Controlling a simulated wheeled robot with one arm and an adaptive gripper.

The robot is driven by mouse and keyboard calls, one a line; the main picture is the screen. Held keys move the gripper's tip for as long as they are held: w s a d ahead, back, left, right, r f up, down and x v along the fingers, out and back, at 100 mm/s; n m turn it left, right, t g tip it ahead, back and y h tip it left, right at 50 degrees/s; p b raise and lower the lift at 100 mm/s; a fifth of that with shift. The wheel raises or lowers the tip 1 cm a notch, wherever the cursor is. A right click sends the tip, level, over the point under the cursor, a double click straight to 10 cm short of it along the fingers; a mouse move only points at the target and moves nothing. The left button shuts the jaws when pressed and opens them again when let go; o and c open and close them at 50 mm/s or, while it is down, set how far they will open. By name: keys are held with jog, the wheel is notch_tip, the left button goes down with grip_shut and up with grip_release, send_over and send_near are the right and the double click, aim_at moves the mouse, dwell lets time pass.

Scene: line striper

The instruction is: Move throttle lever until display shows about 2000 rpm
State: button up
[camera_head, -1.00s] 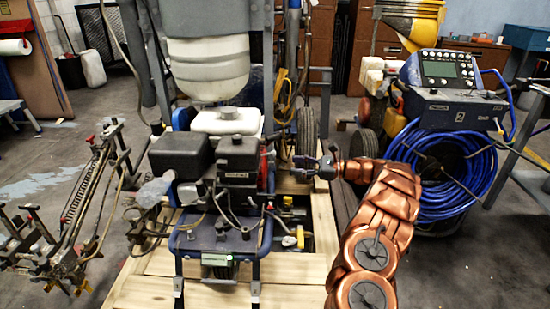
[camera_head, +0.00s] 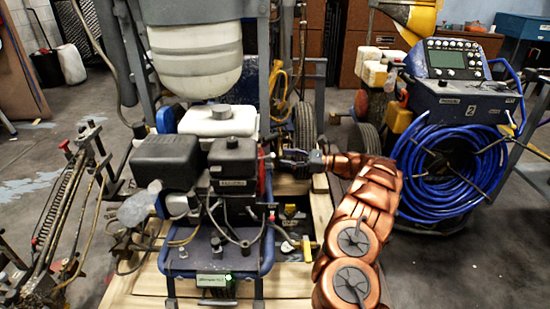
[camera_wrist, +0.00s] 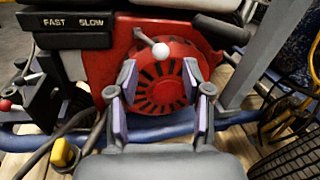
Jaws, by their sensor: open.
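The engine (camera_head: 235,175) has a red side that fills the middle of the wrist view (camera_wrist: 165,80). A throttle lever with a white ball knob (camera_wrist: 160,50) stands in front of that red side. My gripper (camera_wrist: 160,82) is open, with one finger on each side below the knob; nothing is held between them. Contact with the lever cannot be told. In the head view, my gripper (camera_head: 287,157) is at the engine's right side, and the lever cannot be made out. A small display (camera_head: 212,280) sits low on the front frame; its reading is too small to read.
A FAST/SLOW label (camera_wrist: 75,22) is left of the lever. A black handle (camera_wrist: 220,28) and a grey frame bar (camera_wrist: 255,60) are close on the right. A yellow knob (camera_wrist: 62,152) is low left. A blue hose reel (camera_head: 450,165) stands right.

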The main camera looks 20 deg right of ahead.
jog(key=b+x, duration=0.1)
jog(key=x, duration=0.3)
jog(key=shift+w+a, duration=0.2)
jog(key=shift+a, duration=0.1)
jog(key=shift+c, duration=0.5)
grip_shut()
